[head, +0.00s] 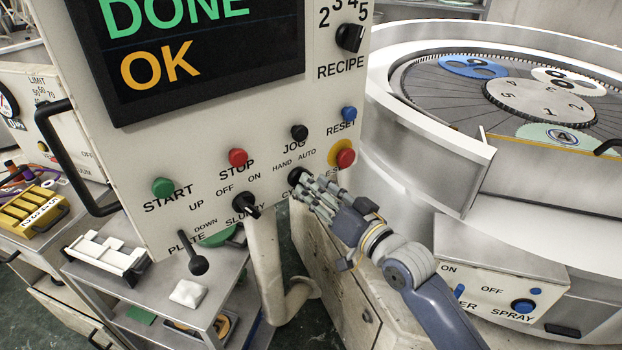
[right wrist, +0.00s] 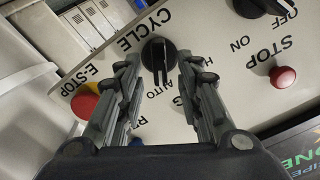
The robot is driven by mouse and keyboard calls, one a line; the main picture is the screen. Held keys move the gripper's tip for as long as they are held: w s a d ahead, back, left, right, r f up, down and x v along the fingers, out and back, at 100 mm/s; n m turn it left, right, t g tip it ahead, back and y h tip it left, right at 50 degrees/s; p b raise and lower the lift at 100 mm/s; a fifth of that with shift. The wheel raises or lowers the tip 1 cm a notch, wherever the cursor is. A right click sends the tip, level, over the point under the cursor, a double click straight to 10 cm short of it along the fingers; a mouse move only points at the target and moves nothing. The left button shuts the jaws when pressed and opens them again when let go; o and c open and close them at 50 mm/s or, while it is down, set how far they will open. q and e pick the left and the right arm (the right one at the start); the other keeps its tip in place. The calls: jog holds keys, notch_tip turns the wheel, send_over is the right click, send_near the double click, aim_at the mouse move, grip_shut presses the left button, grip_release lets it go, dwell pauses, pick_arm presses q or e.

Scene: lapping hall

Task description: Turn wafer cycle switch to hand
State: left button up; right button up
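The cycle switch is a black knob (head: 295,174) on the pale control panel (head: 222,128), between the HAND and AUTO labels and above CYCLE. It also shows in the right wrist view (right wrist: 159,54), where its bar lies toward the AUTO label. My right gripper (head: 308,189) is at the knob and partly covers the labels there. In the right wrist view its two fingers (right wrist: 159,66) are apart, one on each side of the knob, with a gap visible on both sides. My left gripper is not in view.
The red E-stop (head: 345,158) with yellow collar is close to the right of my gripper. The black slurry switch (head: 245,205) is to the left. Green START, red STOP, black JOG and blue RESET buttons line the panel. The round lapping machine (head: 470,150) stands at right.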

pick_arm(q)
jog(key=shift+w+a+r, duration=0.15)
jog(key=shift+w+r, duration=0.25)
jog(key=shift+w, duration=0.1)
pick_arm(e)
jog(key=shift+x, duration=1)
grip_shut()
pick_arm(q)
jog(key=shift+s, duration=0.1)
pick_arm(e)
jog(key=shift+n, duration=0.3)
pick_arm(q)
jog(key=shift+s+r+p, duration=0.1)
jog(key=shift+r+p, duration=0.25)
jog(key=shift+p, duration=0.2)
pick_arm(e)
jog(key=n, duration=1.1)
jog(key=shift+s+a, duration=0.2)
jog(key=shift+s, duration=0.05)
jog(key=shift+n, duration=0.3)
